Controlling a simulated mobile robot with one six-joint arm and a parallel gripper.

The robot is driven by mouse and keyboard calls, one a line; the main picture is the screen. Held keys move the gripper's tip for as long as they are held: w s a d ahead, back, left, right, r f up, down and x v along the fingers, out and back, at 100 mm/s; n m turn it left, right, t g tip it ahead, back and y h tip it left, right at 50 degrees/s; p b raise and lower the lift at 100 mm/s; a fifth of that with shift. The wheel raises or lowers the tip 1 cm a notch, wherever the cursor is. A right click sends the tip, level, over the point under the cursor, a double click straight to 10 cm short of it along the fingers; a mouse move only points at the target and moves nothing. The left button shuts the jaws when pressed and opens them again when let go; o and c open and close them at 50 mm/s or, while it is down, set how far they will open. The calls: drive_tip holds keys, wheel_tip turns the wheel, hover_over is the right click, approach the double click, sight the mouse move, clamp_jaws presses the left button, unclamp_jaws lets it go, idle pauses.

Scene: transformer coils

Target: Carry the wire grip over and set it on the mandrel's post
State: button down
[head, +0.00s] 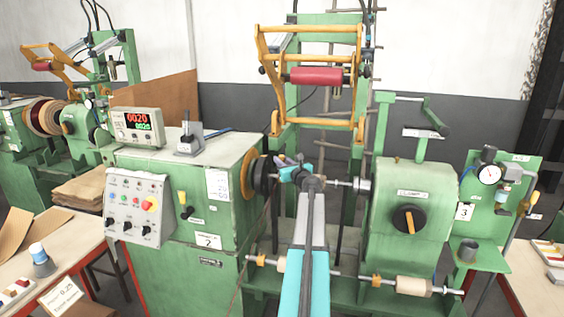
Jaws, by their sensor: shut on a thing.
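My gripper (292,169) is at the end of my arm, in front of the winding machine's spindle line. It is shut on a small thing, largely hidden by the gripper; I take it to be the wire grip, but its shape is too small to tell. The mandrel's shaft (340,184) shows to the right of my gripper, running toward the tailstock. A black disc (263,175) with a tan flange (247,177) is to the left. My gripper and wrist cover the stretch between, and I cannot make out the mandrel's post.
The green headstock cabinet (228,240) stands left and the green tailstock (437,192) right. A yellow frame with a red roller (317,76) hangs above and behind. A lower rod with pale spools (412,286) runs along the front. Tables stand at both lower sides.

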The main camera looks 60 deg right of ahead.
drive_tip(key=shift+f+b, duration=0.4)
drive_tip(key=shift+f, duration=0.15)
idle(0.4)
drive_tip(key=c, duration=1.5)
unclamp_jaws()
drive_tip(key=shift+a, duration=0.1)
drive_tip(key=shift+b+v, duration=1.75)
drive_tip(key=shift+v, duration=5.1)
drive_tip(key=shift+s, duration=0.1)
